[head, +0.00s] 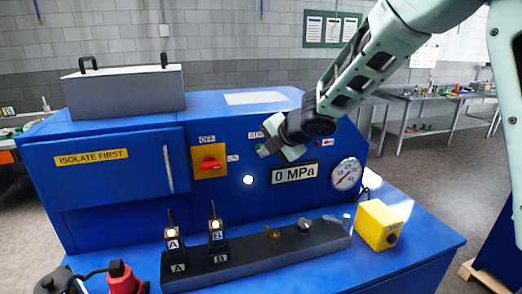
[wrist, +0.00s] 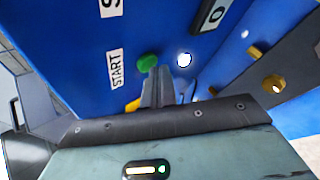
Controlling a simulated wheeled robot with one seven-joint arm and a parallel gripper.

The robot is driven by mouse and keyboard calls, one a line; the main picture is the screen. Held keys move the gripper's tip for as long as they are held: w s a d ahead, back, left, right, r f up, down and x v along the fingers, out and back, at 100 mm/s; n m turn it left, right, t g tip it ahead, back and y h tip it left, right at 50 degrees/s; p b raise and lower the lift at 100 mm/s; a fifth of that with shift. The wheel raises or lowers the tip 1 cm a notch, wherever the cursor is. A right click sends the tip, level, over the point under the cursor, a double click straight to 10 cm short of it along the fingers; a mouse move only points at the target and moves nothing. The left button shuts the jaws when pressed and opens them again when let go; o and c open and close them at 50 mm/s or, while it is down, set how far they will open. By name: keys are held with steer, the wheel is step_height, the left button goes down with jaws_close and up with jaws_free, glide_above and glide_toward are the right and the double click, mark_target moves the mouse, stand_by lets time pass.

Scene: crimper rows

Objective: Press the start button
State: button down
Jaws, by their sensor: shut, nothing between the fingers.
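The green start button (wrist: 148,62) shows in the wrist view on the blue machine panel (wrist: 70,45), beside a white START label (wrist: 115,68). My gripper (wrist: 161,72) is shut and empty, its fingertips at the button's lower right edge in that view. I cannot tell whether they touch it. In the head view my gripper (head: 264,152) is in front of the panel just below the partly covered label. The button is mostly hidden there by my gripper.
A red rotary switch on a yellow plate (head: 209,162) is left of my gripper. A lit white lamp (head: 248,180), a 0 MPa display (head: 295,173) and a round gauge (head: 346,174) are close by. A dark ledge with plugs and knobs (head: 260,252) and a yellow box (head: 381,223) stand below.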

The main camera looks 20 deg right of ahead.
stand_by(0.6)
steer(key=shift+s+b, duration=0.4)
steer(key=shift+s, duration=0.4)
steer(key=shift+s, duration=0.1)
steer(key=s+b, duration=0.1)
steer(key=s, duration=0.3)
steer(key=shift+s+b, duration=0.35)
steer(key=shift+s, duration=0.05)
